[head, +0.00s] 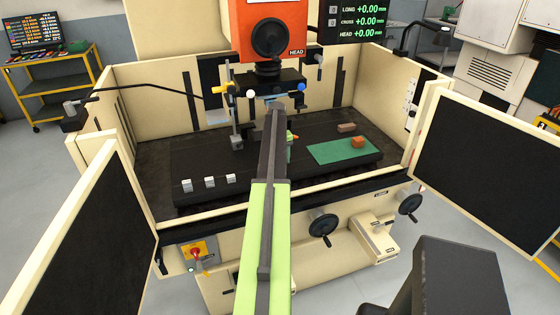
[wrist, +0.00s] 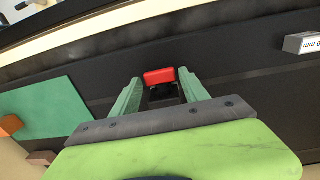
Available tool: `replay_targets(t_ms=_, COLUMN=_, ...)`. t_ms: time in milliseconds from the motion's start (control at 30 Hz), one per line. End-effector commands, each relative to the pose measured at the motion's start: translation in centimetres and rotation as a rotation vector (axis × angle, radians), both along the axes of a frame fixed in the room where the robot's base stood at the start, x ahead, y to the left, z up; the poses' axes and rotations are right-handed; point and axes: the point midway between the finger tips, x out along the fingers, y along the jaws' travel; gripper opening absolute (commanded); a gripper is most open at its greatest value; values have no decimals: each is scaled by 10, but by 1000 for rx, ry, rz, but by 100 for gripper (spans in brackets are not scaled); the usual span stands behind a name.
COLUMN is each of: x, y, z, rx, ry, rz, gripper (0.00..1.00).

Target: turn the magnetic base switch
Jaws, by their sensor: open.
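A red piece (wrist: 159,76), which looks like the magnetic base switch, shows in the wrist view between and just beyond the fingertips of my gripper (wrist: 160,82). A dark part lies right behind it, toward the palm. The two green fingers stand apart on either side of the red piece, and I cannot tell whether they touch it. In the head view my arm hides most of this spot, and only a small red and green bit (head: 293,137) shows at its right side. The body of the magnetic base cannot be made out clearly.
The dark machine table (head: 205,160) holds several small silver blocks (head: 209,182) at the left. A green mat (head: 335,153) with an orange block (head: 358,142) lies at the right. The orange machine head (head: 300,35) hangs above. Cream walls and open doors (head: 490,160) surround the table.

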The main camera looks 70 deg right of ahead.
Motion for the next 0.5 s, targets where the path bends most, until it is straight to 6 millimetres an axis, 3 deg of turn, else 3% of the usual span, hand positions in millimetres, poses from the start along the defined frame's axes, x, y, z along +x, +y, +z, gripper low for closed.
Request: replay_targets(t_ms=500, x=3, y=3, z=107, rx=1, ry=-1, rz=0, gripper=53)
